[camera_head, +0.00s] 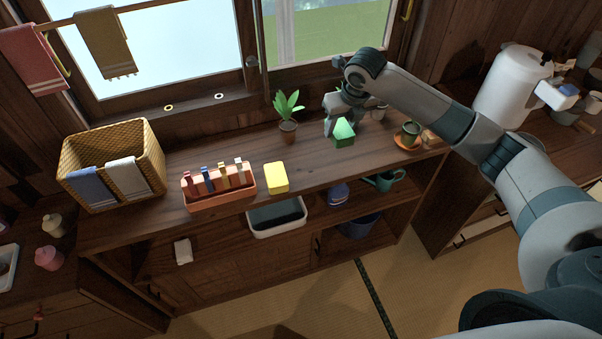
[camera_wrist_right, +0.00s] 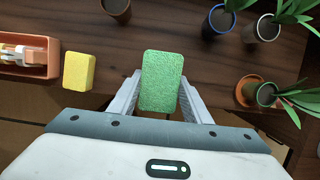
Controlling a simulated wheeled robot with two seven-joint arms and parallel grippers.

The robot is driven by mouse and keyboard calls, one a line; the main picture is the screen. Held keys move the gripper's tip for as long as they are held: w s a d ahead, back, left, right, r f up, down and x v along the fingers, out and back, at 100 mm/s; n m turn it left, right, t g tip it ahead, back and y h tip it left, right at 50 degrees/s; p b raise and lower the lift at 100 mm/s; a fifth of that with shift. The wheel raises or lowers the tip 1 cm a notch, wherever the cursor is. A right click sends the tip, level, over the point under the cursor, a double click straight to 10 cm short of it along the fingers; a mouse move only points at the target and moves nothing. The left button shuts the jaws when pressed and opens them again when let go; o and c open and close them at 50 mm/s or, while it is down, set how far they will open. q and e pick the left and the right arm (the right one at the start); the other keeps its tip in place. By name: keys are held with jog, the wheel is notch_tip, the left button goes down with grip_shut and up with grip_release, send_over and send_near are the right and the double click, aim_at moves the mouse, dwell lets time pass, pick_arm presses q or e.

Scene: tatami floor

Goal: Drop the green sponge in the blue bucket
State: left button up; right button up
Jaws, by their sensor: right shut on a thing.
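The green sponge (camera_head: 343,134) is held between the fingers of my right gripper (camera_head: 338,120), over the back right part of the wooden counter. In the right wrist view the sponge (camera_wrist_right: 161,80) stands between the two fingers of my right gripper (camera_wrist_right: 160,98), which are shut on it. I cannot tell whether its lower end touches the counter. A dark blue bucket (camera_head: 360,227) sits on the lower shelf below the counter, to the right, partly shaded. My left gripper is not in view.
A yellow sponge (camera_head: 276,178) and an orange caddy (camera_head: 222,199) stand to the left on the counter. A potted plant (camera_head: 288,130) and an orange saucer (camera_head: 407,146) flank the gripper. A teal watering can (camera_head: 384,181) and a blue object (camera_head: 338,195) are above the bucket.

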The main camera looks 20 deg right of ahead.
jog(key=a+f+p, duration=0.1)
jog(key=a+f, duration=0.1)
jog(key=a, duration=0.2)
jog(key=s+a+f+p, duration=0.1)
jog(key=a+f+p, duration=0.1)
jog(key=a, duration=0.1)
jog(key=a+f+p, duration=0.2)
jog(key=a+f, duration=0.1)
jog(key=a, duration=0.1)
jog(key=shift+s+a, duration=0.3)
jog(key=shift+f+p, duration=0.75)
jog(key=shift+f, duration=1.3)
jog(key=o, duration=0.8)
jog(key=shift+c, duration=0.2)
